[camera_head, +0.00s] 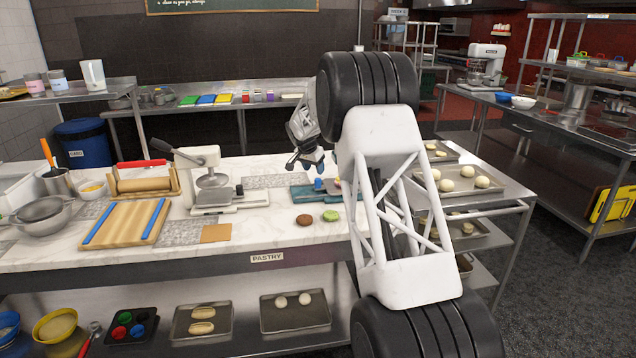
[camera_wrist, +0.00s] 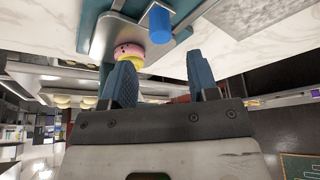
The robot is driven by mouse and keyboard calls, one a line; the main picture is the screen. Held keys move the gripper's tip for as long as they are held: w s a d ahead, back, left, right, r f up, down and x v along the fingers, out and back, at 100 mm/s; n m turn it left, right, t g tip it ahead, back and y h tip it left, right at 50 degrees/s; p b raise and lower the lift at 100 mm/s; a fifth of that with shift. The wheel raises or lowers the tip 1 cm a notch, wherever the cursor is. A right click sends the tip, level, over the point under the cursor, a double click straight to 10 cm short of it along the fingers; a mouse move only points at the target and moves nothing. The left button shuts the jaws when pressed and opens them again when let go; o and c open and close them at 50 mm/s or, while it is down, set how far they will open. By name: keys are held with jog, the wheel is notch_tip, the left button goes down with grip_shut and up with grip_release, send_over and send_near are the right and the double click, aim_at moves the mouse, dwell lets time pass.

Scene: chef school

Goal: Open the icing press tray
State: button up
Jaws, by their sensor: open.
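A teal device (camera_head: 303,195) lies on the marble counter, partly behind my arm. It has a blue knob and a small pink piece on top; it looks like the icing press with its tray. In the wrist view it shows as a metal plate (camera_wrist: 105,37) with an upright blue cylinder (camera_wrist: 159,24) and a pink-and-yellow round piece (camera_wrist: 130,52). My gripper (camera_head: 307,163) is open just above the device. In the wrist view my gripper (camera_wrist: 160,78) has nothing between its blue fingers; the left finger overlaps the pink-and-yellow piece. I cannot tell whether they touch.
A white lever press (camera_head: 205,180) stands to the left. Brown and green round pieces (camera_head: 304,220) (camera_head: 330,216) lie in front of the device. A tray of dough balls (camera_head: 494,195) is at right. A wooden board (camera_head: 122,222) and rolling pin (camera_head: 145,184) lie farther left.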

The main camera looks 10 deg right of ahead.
aim_at(317, 179)
jog(key=shift+w+f, duration=0.1)
jog(key=shift+f, duration=0.05)
dwell(0.3)
jog(key=shift+x, duration=3.8)
grip_shut()
jog(key=shift+a, duration=0.1)
